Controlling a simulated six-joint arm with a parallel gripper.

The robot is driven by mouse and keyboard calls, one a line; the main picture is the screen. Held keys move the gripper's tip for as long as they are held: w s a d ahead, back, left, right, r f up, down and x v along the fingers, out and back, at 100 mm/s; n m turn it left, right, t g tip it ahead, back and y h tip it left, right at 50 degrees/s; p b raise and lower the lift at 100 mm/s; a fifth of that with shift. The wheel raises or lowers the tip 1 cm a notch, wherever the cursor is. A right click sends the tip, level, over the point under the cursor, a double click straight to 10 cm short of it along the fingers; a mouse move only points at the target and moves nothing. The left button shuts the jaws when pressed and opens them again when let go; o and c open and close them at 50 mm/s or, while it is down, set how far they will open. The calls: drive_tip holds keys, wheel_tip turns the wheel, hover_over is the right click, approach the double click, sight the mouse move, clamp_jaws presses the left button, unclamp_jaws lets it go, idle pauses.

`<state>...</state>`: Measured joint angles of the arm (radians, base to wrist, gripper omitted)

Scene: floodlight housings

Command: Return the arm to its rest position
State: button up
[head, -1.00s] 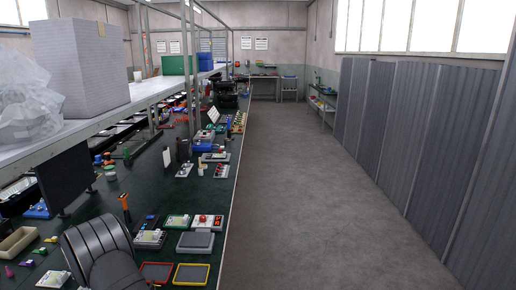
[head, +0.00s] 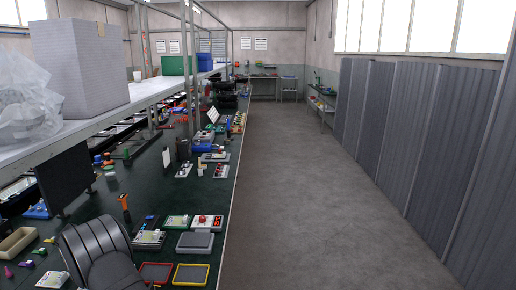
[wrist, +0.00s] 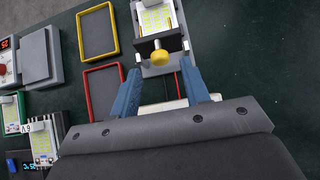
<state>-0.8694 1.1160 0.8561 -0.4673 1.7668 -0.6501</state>
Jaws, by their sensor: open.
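My gripper (wrist: 160,70) shows in the wrist view with its two blue fingers apart and nothing clearly held between them. A unit with a yellow knob (wrist: 160,57) and a light, printed panel is just beyond the fingertips; I cannot tell how far below them it lies. A pale piece shows between the finger bases, partly hidden by the gripper body. In the head view, a black rounded link of my arm is at the lower left, and the gripper itself is hidden.
A red-rimmed tray (head: 156,273) and a yellow-rimmed tray (head: 191,274) lie at the near edge of the dark green bench (head: 140,205). A grey-topped box (head: 195,242) and several small panels stand behind them. A shelf (head: 110,120) runs above the bench. The floor (head: 300,200) at right is clear.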

drive_tip(key=v, duration=0.9)
drive_tip(key=shift+y, duration=0.6)
drive_tip(key=x, duration=0.4)
drive_tip(key=d+r+x, duration=0.1)
drive_tip(key=x, duration=0.7)
drive_tip(key=shift+d, duration=0.45)
drive_tip(key=shift+d+r+y, duration=0.15)
drive_tip(key=shift+d+y, duration=0.35)
drive_tip(key=shift+y, duration=0.4)
drive_tip(key=shift+o, duration=0.3)
